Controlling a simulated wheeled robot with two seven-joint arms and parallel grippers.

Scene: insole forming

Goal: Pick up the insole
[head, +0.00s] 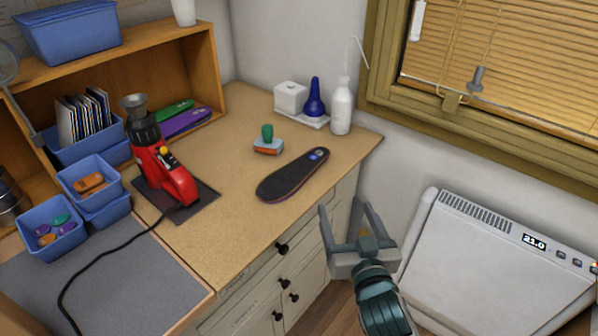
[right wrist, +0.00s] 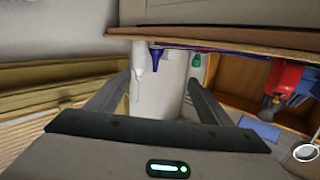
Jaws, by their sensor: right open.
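The insole (head: 292,175) is dark with a blue oval near its upper right end. It lies flat on the wooden worktop near the front edge, angled from lower left to upper right. My right gripper (head: 345,205) is open and empty. In the head view it appears in front of the drawers, below and to the right of the insole and apart from it. The right wrist view shows its two spread fingers (right wrist: 160,82) with nothing between them; I cannot make out the insole there. My left gripper is not in view.
A red heat tool (head: 168,175) with a black cord stands on a dark pad at left. A green-handled stamp (head: 267,142), a white bottle (head: 341,107) and a blue bottle (head: 315,98) stand behind the insole. A white heater (head: 490,260) is at right. The worktop left of the insole is clear.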

